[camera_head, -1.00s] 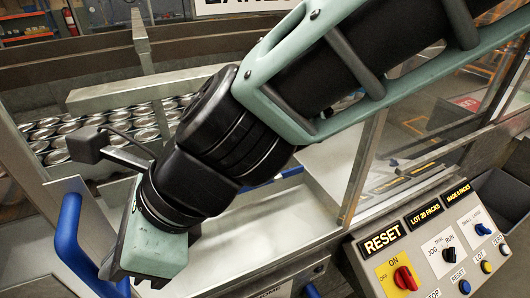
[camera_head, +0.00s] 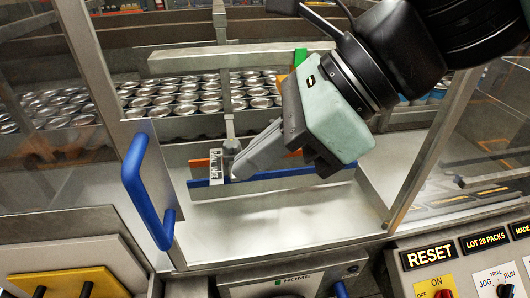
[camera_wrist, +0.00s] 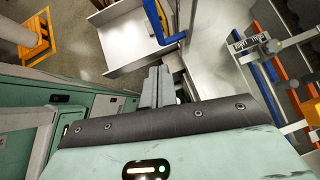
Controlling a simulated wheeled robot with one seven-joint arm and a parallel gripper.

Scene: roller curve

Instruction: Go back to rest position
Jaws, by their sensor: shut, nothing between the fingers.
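My gripper (camera_head: 240,168) hangs over the white tray area in the head view, with its grey fingers pointing down and to the left. In the wrist view my gripper (camera_wrist: 159,72) shows its two fingers together, with nothing between them. The arm comes in from the upper right. The fingers overlap the blue rail (camera_head: 300,173) in the head view; I cannot tell whether they touch it.
A blue handle (camera_head: 140,185) stands on the clear door at left. Many cans (camera_head: 185,98) fill the conveyor behind. A control panel (camera_head: 470,265) with a RESET label is at lower right. The white surface (camera_head: 280,215) is bare in front.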

